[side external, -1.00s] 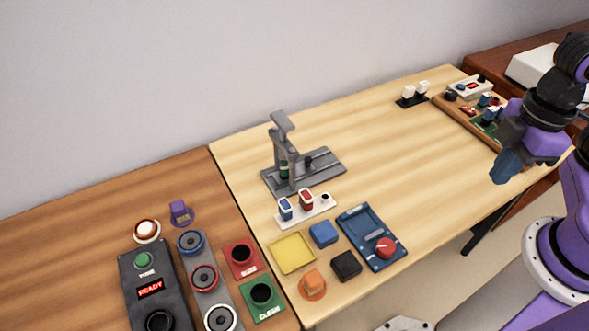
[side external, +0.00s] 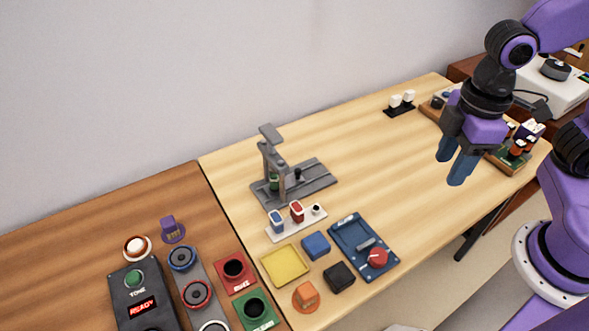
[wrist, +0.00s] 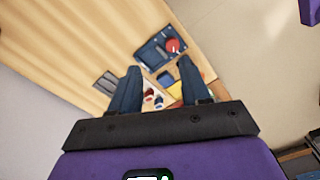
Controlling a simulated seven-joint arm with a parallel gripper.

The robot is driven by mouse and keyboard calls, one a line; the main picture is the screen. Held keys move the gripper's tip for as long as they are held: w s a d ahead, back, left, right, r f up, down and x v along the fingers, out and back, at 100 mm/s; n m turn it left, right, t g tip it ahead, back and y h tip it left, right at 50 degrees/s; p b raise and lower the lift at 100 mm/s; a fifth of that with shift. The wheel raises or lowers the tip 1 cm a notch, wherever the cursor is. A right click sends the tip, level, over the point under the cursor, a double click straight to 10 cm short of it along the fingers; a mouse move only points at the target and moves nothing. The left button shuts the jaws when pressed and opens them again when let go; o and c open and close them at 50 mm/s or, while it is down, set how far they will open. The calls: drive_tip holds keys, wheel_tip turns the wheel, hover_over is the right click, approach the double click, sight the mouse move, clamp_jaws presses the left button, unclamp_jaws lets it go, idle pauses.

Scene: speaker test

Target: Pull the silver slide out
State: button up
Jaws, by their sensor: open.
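A blue panel (side external: 350,232) lies flat near the front edge of the light wood table. It bears a round red knob (side external: 377,258) and a small silver bar (side external: 366,243), which looks like the slide. In the wrist view the blue panel (wrist: 148,56) and red knob (wrist: 173,46) show just beyond the fingertips; the silver slide is too small there to make out surely. My gripper (side external: 450,172) is open and empty, with blue fingers pointing down. It hangs in the air above the table, to the right of the panel and apart from it.
A grey stand (side external: 275,165) on a base plate rises behind the panel. A white rack (side external: 297,222), blue block (side external: 315,245), black block (side external: 339,276) and yellow tray (side external: 284,265) sit left of it. A wooden tray of parts (side external: 505,160) is at right. The table's middle is clear.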

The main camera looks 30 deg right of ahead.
drive_tip(key=w+a+f+m, duration=0.1)
drive_tip(key=w+a, duration=0.3)
drive_tip(key=w, duration=0.4)
drive_tip(key=w+a+m, duration=0.1)
drive_tip(key=w+a, duration=0.4)
drive_tip(key=w, duration=0.4)
drive_tip(key=m, duration=0.1)
hover_over(298, 170)
wheel_tip(298, 170, down, 5)
wheel_tip(298, 170, down, 18)
drive_tip(key=shift+r, duration=0.25)
clamp_jaws()
